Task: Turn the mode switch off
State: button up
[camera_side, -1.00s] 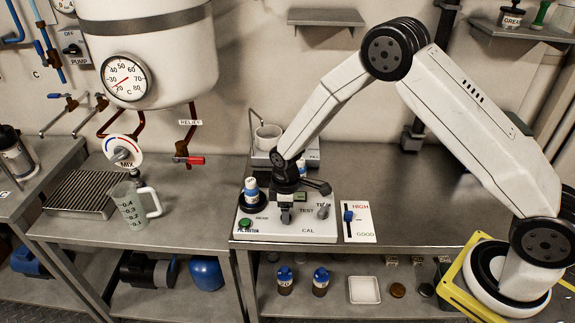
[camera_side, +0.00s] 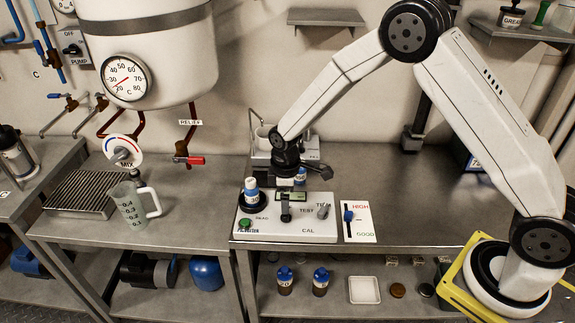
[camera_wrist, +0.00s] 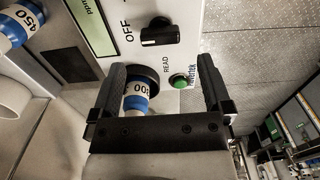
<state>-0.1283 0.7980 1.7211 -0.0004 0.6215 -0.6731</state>
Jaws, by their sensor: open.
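The mode switch (camera_side: 286,208) is a black knob on the white meter box (camera_side: 270,232). In the wrist view the knob (camera_wrist: 160,32) has a white mark at its left end, on the side facing the OFF label (camera_wrist: 128,30). My gripper (camera_side: 289,168) is above the back of the box, clear of the knob. In the wrist view my gripper (camera_wrist: 163,68) is open, with its fingers apart and not on the knob. A blue-capped bottle (camera_wrist: 137,95) in a black socket shows between the fingers in the picture.
The green button (camera_wrist: 181,82) is near the READ label. In the side view the bottle (camera_side: 251,188) stands at the box's left; another bottle (camera_side: 300,178) is behind the box. A HIGH/GOOD slider card (camera_side: 358,222) stands at right. The bench (camera_side: 420,210) right of it is clear.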

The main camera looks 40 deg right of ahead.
jog(key=shift+r, duration=1.4)
jog(key=shift+s+d+r, duration=0.2)
jog(key=shift+s+r, duration=0.15)
jog(key=s+d+r+m+t, duration=0.1)
jog(key=s+d+r+m, duration=0.1)
jog(key=s, duration=0.4)
jog(key=s+d+r+m, duration=0.1)
jog(key=s+r+m, duration=0.2)
jog(key=s, duration=0.3)
jog(key=s+d+r+m+t, duration=0.1)
jog(key=s+d+r+m, duration=0.1)
jog(key=s+m, duration=0.2)
jog(key=shift+s+d+r+t, duration=0.3)
jog(key=shift+s, duration=0.65)
